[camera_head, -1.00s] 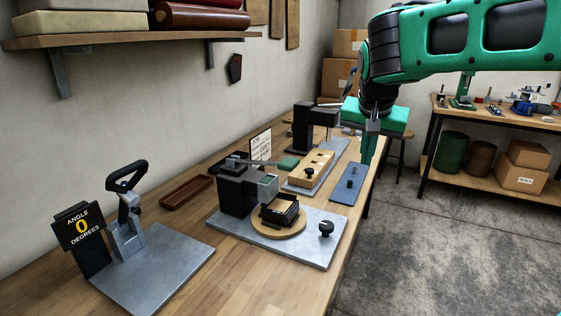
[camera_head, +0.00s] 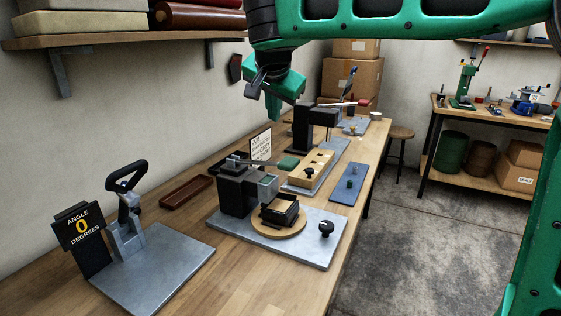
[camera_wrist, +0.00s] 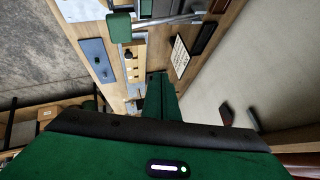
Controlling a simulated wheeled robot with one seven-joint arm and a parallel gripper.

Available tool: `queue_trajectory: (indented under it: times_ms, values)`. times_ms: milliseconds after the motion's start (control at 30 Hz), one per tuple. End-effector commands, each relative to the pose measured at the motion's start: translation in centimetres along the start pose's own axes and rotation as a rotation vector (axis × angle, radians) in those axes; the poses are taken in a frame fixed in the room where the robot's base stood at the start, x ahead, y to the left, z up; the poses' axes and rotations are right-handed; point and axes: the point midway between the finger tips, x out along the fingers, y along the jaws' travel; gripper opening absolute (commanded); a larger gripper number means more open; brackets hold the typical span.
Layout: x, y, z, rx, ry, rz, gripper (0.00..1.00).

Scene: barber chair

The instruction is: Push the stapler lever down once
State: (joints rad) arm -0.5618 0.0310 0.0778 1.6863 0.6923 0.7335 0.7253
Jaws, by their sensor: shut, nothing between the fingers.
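A dark block-shaped machine, apparently the stapler (camera_head: 237,190), stands on a grey plate at the middle of the bench. Its lever (camera_head: 288,162) has a green grip and sticks out to the right, roughly level. In the wrist view the grip (camera_wrist: 119,27) shows at the top, left of my fingers. My gripper (camera_head: 272,118) is shut and empty. It points down in the air, above and behind the lever in the head view, apart from it. My fingers (camera_wrist: 160,97) also show in the wrist view.
A round wooden pad with a black block (camera_head: 281,210) and a black knob (camera_head: 326,227) sit on the plate. A wooden block with pegs (camera_head: 311,168), a blue plate (camera_head: 347,185) and a black press (camera_head: 303,128) stand behind. An angle-marked lever tool (camera_head: 125,240) stands front left.

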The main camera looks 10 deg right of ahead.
Motion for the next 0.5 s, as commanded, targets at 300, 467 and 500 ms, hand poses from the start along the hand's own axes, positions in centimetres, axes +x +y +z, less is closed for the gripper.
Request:
queue_trajectory:
  times_ms: [300, 467, 500]
  values:
    - [0.4, 0.4, 0.2, -0.001, 0.001, 0.001, 0.00]
    - [1.5, 1.2, 1.1, -0.002, 0.000, 0.002, 0.00]
    - [1.9, 1.5, 1.3, -0.003, 0.001, 0.002, 0.00]
